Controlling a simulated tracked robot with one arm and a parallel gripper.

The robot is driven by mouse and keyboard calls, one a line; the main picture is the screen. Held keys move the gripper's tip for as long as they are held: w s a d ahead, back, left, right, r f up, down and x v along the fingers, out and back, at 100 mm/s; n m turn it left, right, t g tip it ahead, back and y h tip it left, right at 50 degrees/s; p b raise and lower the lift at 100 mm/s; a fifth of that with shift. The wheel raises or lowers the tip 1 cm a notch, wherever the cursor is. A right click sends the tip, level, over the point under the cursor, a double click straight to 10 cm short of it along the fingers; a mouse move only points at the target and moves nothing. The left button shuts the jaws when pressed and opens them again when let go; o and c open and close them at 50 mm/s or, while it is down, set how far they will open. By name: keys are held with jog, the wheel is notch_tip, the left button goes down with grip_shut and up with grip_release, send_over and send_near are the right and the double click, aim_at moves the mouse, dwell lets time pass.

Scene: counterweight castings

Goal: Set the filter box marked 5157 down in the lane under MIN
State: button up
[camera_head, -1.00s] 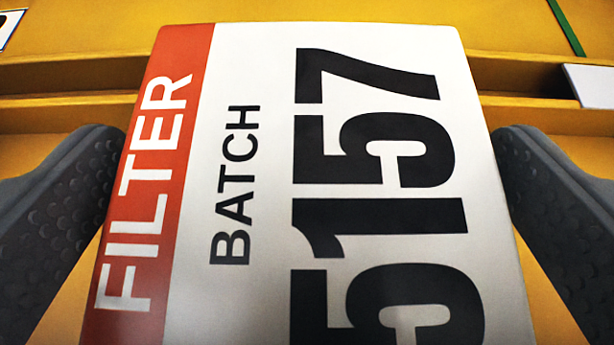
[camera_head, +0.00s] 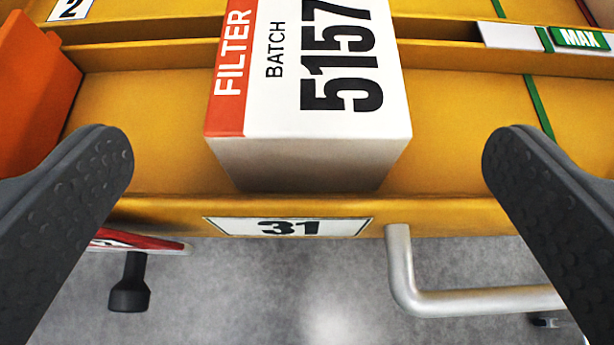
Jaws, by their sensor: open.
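The filter box marked 5157 (camera_head: 310,100) is white with a red FILTER band on its left side. My gripper (camera_head: 307,165) is open and empty. Its two dark fingers stand wide apart, left and right of the box and nearer to me, touching nothing. A green MAX label (camera_head: 580,38) shows at the upper right. No MIN label can be read in this view.
An orange block (camera_head: 35,95) stands on the shelf at the left. A silver bar handle (camera_head: 440,290) sticks out below the lip. A red-edged part (camera_head: 135,240) and a black knob (camera_head: 130,290) are at the lower left. Green lines (camera_head: 538,105) cross the shelf on the right.

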notch_tip(320, 180, up, 20)
jog(key=s+t, duration=0.1)
jog(key=t, duration=0.1)
jog(key=s+r, duration=0.6)
jog(key=r, duration=0.5)
jog(key=s+r+t, duration=0.1)
jog(key=s+r, duration=0.6)
jog(key=r, duration=0.4)
jog(key=shift+s+r, duration=0.25)
jog(key=shift+r, duration=0.1)
jog(key=shift+d+f, duration=0.1)
notch_tip(320, 180, down, 2)
jog(key=b, duration=0.2)
jog(key=shift+f+b, duration=0.25)
jog(key=shift+b, duration=0.05)
